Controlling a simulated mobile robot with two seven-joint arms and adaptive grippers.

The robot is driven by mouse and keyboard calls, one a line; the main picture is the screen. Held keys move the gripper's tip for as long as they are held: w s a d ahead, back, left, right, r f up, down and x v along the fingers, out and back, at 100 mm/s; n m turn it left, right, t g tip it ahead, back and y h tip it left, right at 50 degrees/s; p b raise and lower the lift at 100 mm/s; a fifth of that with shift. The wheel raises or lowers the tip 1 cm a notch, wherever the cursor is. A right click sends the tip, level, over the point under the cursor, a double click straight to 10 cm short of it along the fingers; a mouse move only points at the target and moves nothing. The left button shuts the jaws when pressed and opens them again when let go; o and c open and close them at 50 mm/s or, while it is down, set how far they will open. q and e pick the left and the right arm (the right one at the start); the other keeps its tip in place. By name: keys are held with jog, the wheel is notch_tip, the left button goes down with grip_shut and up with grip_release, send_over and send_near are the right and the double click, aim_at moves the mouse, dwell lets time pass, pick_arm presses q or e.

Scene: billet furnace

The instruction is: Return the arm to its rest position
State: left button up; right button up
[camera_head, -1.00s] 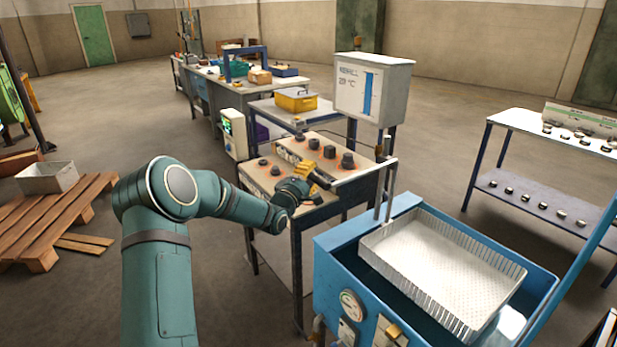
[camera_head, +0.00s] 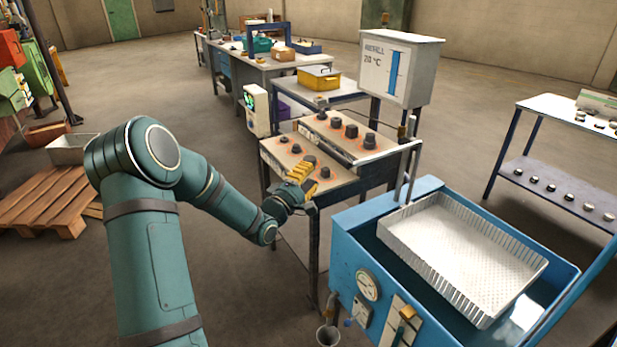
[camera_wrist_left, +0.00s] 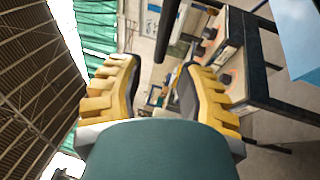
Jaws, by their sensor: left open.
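My left arm (camera_head: 150,240) comes in from the lower left in the head view. Its gripper (camera_head: 303,172) hangs at the near edge of the table with dark round billets (camera_head: 351,131) on orange-glowing spots. In the left wrist view the yellow-padded fingers of the gripper (camera_wrist_left: 158,85) are spread apart with nothing between them. The billet table appears beyond the fingers to the right in that view. My right gripper is in neither view.
A blue tank (camera_head: 350,215) with a white perforated basket (camera_head: 400,240) stands right of the gripper. A white box sign (camera_head: 378,65) rises behind it. A wooden pallet (camera_head: 45,200) lies at left. A rack (camera_head: 560,185) stands at right. Floor between pallet and table is open.

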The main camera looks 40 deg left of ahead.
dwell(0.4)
pick_arm(q)
jog(key=s+d+f+m+g+h, duration=0.25)
jog(key=d+f+m+g, duration=0.2)
jog(key=d+f, duration=0.65)
jog(key=s+d+f+m+g+h, duration=0.1)
jog(key=s+d+f+m+g, duration=0.3)
jog(key=d+f, duration=0.65)
jog(key=s+d+f+m+g, duration=0.4)
jog(key=s+d+g, duration=0.1)
jog(key=s, duration=0.4)
jog(key=s+d+f+m+g, duration=0.5)
jog(key=s+d, duration=0.1)
jog(key=s, duration=0.3)
jog(key=shift+s+d, duration=0.2)
jog(key=shift+d, duration=0.05)
jog(key=shift+r+h, duration=0.1)
jog(key=shift+h, duration=0.15)
